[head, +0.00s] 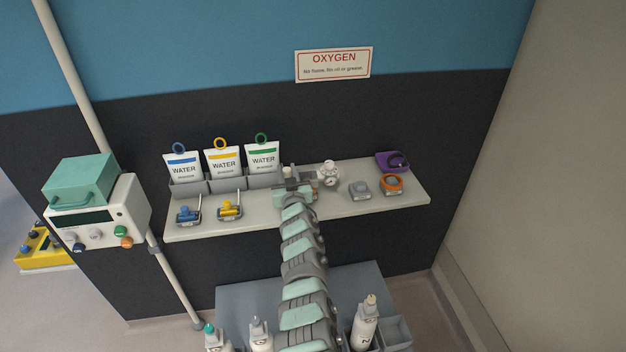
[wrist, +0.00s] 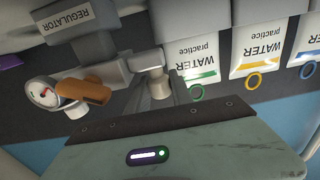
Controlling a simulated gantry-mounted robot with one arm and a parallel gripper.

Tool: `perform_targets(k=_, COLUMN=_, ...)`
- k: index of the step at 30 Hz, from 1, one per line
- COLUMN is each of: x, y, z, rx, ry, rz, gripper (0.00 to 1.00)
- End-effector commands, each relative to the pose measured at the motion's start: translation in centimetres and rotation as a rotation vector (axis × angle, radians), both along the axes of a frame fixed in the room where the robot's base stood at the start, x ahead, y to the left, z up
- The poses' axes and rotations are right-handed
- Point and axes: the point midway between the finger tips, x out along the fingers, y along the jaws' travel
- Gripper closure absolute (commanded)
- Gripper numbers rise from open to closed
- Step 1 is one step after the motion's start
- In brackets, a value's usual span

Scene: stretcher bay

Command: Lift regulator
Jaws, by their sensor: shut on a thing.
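The regulator (head: 329,170) is a pale metal piece with a round gauge, on the wall shelf just right of my gripper. In the wrist view its gauge (wrist: 42,92) has a white dial and red mark, beside an orange-brown part (wrist: 84,91) and pale metal fittings. A grey block (wrist: 74,22) lettered REGULATOR is behind it. My gripper (head: 293,184) is shut on the regulator at the shelf's back middle. The exact grip is hidden by my wrist and the fittings. I cannot tell whether the regulator is clear of its support.
Three WATER bags (head: 222,162) stand in grey bins left of my gripper. Blue (head: 188,213) and yellow (head: 230,209) fittings sit in front of them. A grey piece (head: 359,189), an orange ring (head: 391,183) and a purple item (head: 393,161) are to the right. The wall is close behind.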

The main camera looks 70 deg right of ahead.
Motion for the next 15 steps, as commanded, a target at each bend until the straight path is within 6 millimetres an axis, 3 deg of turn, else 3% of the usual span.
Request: perform_targets(k=15, x=0.0, y=0.0, z=2.3, rx=-0.002, ry=0.0, rz=0.0, gripper=1.0)
